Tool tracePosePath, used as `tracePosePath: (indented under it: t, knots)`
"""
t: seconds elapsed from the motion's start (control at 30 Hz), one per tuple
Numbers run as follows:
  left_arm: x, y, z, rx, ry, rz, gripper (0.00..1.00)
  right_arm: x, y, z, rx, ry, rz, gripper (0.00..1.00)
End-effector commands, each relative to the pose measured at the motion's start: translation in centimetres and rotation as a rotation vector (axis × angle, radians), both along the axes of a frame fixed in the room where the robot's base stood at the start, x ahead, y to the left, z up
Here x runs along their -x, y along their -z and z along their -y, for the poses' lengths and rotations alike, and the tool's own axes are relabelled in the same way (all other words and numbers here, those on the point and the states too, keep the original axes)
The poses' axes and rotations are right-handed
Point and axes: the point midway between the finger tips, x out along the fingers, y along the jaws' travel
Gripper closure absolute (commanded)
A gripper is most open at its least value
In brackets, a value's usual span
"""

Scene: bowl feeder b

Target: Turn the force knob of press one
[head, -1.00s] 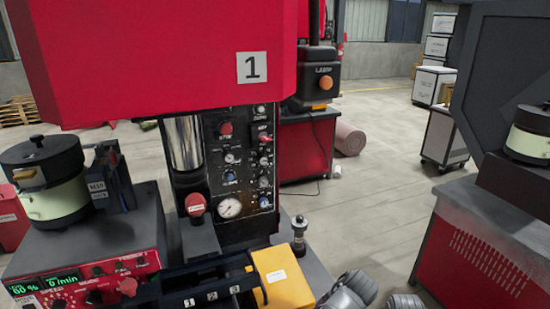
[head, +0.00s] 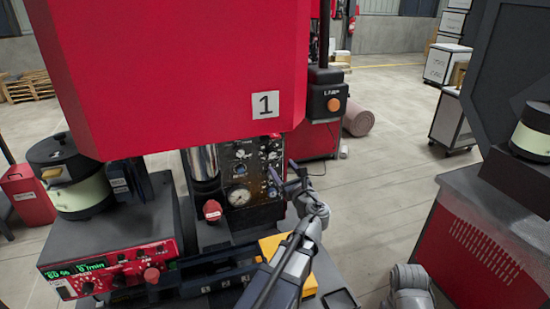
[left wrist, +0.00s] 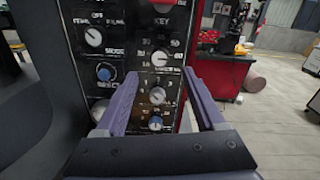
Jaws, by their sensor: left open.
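Press one (head: 180,70) is the big red machine with a "1" label. Its black control panel (head: 243,165) carries a round gauge and several knobs. In the left wrist view, a white-faced knob (left wrist: 160,58), a grey knob (left wrist: 157,95) and a blue knob (left wrist: 155,123) form a column. Their labels are too small to tell which is the force knob. My left gripper (head: 286,172) is open in front of the panel's right side. In the left wrist view its fingers (left wrist: 163,76) frame the grey knob, with nothing visibly held. My right gripper is out of view.
A red control box (head: 110,270) with a green display stands left, below a bowl feeder (head: 68,180). A yellow box (head: 275,246) lies below my left arm. A black unit with an orange button (head: 327,95) stands behind the press.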

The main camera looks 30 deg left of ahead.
Motion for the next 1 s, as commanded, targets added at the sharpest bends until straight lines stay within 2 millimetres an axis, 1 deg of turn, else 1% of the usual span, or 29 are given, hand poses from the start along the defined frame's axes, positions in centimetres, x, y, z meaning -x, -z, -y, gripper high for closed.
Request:
tracePosePath:
  t: [0.03, 0.2, 0.4, 0.6, 0.83, 0.87, 1.0]
  knots:
    - [-0.7, 0.0, -0.7, 0.001, -0.003, 0.000, 0.29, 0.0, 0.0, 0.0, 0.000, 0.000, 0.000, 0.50]
    - [-2.4, 0.0, -2.9, 0.002, -0.005, 0.002, 0.29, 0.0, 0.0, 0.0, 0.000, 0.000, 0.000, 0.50]
    - [-3.8, 0.0, -4.7, 0.004, -0.004, 0.002, 0.29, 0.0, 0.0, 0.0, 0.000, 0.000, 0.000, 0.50]
    - [-4.3, 0.0, -5.4, 0.004, -0.002, 0.002, 0.29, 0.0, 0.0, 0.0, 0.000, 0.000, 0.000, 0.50]
    - [-4.3, 0.0, -5.4, 0.004, -0.002, 0.002, 0.29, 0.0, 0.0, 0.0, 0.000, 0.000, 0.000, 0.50]
    - [-4.3, 0.0, -5.4, 0.004, -0.002, 0.002, 0.30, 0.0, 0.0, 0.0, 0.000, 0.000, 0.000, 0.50]
    - [-4.3, 0.0, -5.4, 0.004, -0.002, 0.002, 0.46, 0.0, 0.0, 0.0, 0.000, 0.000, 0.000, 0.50]
